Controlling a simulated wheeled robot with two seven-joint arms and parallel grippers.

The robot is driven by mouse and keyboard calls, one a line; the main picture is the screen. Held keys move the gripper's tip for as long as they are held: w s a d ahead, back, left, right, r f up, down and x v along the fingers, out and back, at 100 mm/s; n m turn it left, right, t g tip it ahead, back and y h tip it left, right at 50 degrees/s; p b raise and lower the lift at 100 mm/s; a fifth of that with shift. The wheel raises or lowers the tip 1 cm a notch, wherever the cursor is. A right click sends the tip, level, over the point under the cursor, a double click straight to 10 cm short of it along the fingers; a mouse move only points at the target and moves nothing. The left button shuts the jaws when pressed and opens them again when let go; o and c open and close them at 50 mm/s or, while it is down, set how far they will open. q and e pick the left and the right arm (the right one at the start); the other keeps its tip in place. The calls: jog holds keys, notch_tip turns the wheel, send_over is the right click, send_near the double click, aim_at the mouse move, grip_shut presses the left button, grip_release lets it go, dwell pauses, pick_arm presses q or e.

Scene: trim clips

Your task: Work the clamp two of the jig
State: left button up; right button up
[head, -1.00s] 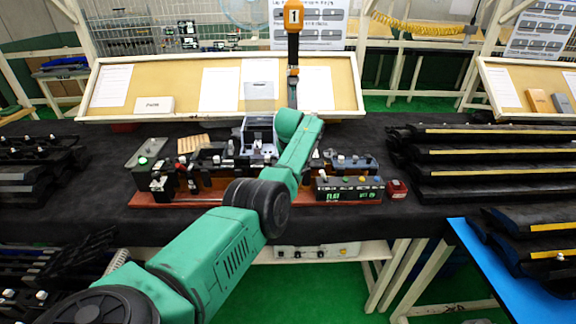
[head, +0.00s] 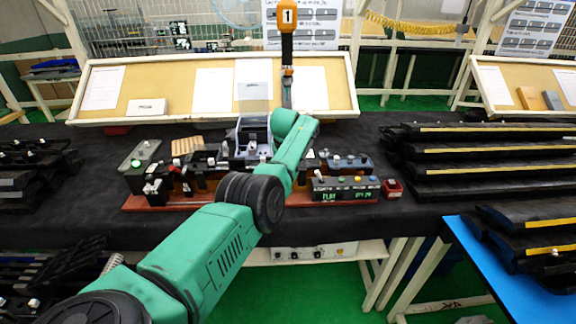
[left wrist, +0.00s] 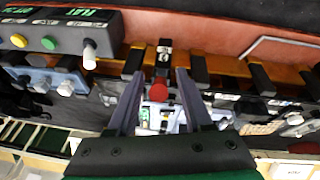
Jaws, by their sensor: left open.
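The jig is a row of black and brown parts on a red-brown base (head: 150,204), in the middle of the dark bench in the head view. My left arm (head: 215,250) reaches over it, and its gripper is hidden in that view. In the left wrist view my left gripper (left wrist: 160,75) is open. Its two dark fingers stand either side of a clamp lever with a red tip (left wrist: 159,90), with gaps on both sides. Other black clamps (left wrist: 199,70) stand along the base. I cannot tell which clamp is numbered two. My right gripper is not in view.
A control box (head: 345,189) with a green display and knobs sits at the jig's right end, with a red block (head: 392,188) beside it. Dark trim strips (head: 480,165) are stacked at the right. A tilted board (head: 170,85) stands behind. Bare bench lies in front of the jig.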

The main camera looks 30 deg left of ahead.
pick_arm(q)
jog(key=shift+s+d+r, duration=0.1)
jog(key=shift+r, duration=0.55)
jog(key=b+v, duration=0.3)
jog(key=v, duration=1)
jog(key=shift+s, duration=0.15)
